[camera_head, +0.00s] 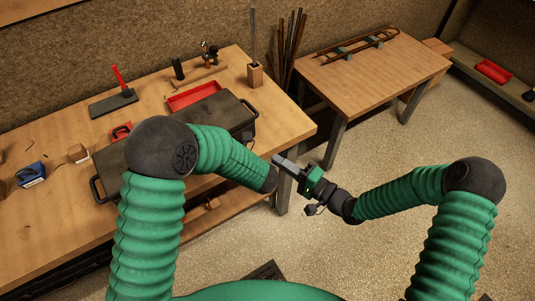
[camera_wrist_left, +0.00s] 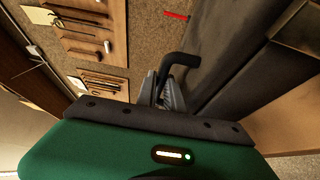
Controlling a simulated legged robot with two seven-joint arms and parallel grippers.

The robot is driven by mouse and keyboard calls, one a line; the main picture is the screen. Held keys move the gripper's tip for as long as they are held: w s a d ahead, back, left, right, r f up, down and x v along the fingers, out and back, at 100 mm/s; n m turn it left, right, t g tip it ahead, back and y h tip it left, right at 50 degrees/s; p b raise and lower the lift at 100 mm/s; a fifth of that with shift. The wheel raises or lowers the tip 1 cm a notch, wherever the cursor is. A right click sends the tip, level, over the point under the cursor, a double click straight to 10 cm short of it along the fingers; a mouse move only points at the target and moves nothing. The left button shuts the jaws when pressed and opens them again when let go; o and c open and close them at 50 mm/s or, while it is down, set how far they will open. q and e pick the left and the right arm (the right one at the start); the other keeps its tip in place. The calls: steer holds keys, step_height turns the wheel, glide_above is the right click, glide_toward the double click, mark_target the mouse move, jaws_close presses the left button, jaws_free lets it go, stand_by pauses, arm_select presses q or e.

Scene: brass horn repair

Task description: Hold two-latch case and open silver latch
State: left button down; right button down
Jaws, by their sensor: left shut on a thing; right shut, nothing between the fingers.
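The long dark case (camera_head: 223,116) lies on the workbench, with a black handle at each end. My left forearm and elbow cover its middle and front, and I cannot make out the silver latch. In the left wrist view my left gripper (camera_wrist_left: 168,93) is shut on a bent black handle (camera_wrist_left: 180,62), beside the dark case wall (camera_wrist_left: 225,68). In the head view my left gripper is mostly hidden behind its own forearm. My right gripper (camera_head: 279,160) is shut and empty, off the bench's right edge, apart from the case and near my left wrist.
The workbench (camera_head: 52,120) also holds a red tray (camera_head: 196,96) behind the case, a red-handled tool (camera_head: 119,78), a blue item (camera_head: 30,174) and a wooden holder (camera_head: 255,76). A second table (camera_head: 385,68) stands at the back right. Floor between them is clear.

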arm_select(q)
steer(key=shift+f, duration=0.2)
steer(key=c, duration=1.5)
jaws_free()
steer(key=shift+w, duration=0.1)
steer(key=shift+o, duration=0.7)
steer(key=shift+d, duration=0.1)
steer(key=shift+r, duration=0.1)
